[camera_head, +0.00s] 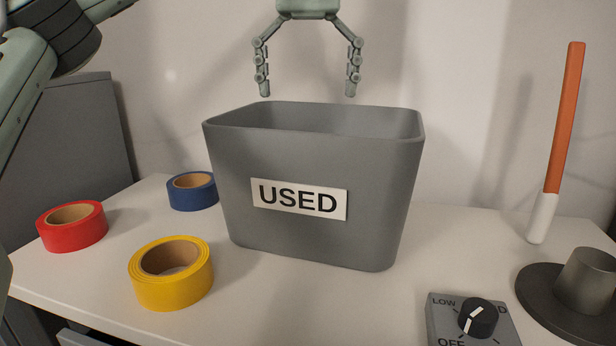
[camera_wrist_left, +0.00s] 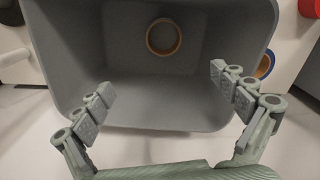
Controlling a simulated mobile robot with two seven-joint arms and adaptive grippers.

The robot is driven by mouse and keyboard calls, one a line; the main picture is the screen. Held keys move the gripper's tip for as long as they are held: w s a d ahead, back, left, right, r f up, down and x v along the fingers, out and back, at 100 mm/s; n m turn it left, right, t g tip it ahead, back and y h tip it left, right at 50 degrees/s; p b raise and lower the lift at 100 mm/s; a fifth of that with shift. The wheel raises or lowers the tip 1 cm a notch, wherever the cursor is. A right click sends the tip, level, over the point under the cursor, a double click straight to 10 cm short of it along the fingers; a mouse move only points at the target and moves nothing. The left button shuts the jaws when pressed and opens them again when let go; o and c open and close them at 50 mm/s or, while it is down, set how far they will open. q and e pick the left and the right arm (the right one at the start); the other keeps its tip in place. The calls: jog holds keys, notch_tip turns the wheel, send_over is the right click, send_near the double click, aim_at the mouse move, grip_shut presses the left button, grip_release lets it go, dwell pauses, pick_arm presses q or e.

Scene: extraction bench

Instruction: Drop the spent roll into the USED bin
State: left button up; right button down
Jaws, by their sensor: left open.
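The grey USED bin (camera_head: 235,215) stands upright in the middle of the bench, a white label on its front. In the left wrist view I look down into the bin (camera_wrist_left: 75,45). A tan ring-shaped roll (camera_wrist_left: 150,40) lies inside it, seemingly on the floor; the bin wall hides it in the head view. My left gripper (camera_head: 308,90) is open and empty above the bin's back part, with its fingers pointing down. Its spread fingers also show in the left wrist view (camera_wrist_left: 162,82), apart from the roll. My right gripper is not in view.
Red (camera_head: 73,236), blue (camera_head: 192,198) and yellow (camera_head: 170,291) tape rolls lie left of the bin. On the right are a knob box (camera_head: 472,325), a dark round-based object (camera_head: 540,290) and an orange stick with a white end (camera_head: 565,120). Bare bench lies before the bin.

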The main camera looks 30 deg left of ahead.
pick_arm(q)
notch_tip(320, 180, up, 11)
dwell(0.4)
jog(key=shift+f, duration=0.15)
notch_tip(320, 180, down, 10)
jog(key=shift+r, duration=0.25)
dwell(0.9)
